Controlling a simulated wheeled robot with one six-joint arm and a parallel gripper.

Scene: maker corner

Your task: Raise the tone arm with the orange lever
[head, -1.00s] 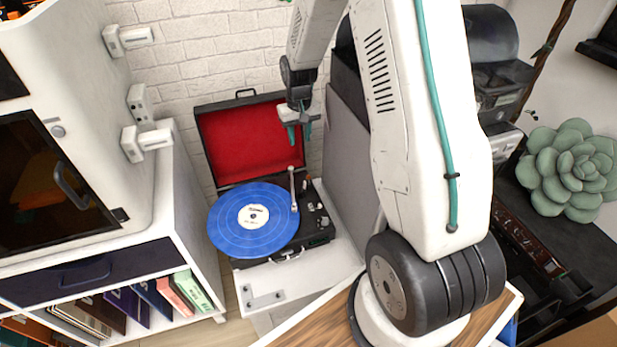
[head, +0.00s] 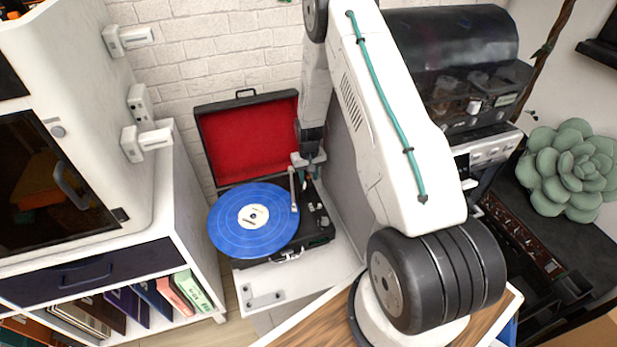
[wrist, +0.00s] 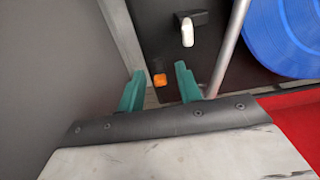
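The record player (head: 290,255) stands open on a white surface, with a blue record (head: 232,232) on its platter. Its pale tone arm (head: 293,190) runs along the record's right side; in the wrist view part of its tube (wrist: 228,50) shows beside the record. The small orange lever (wrist: 160,80) sits on the black deck in the wrist view, between and just beyond the tips of my gripper (wrist: 158,82). My gripper's two teal fingers are apart with nothing held. In the head view my gripper (head: 308,174) is low over the deck's back right corner, and the lever is hidden.
The red-lined lid (head: 245,140) stands open behind the deck. A grey panel (head: 345,160) rises close on the right. A white-tipped black part (wrist: 188,32) is near the lever. A white cabinet (head: 185,200) stands at left.

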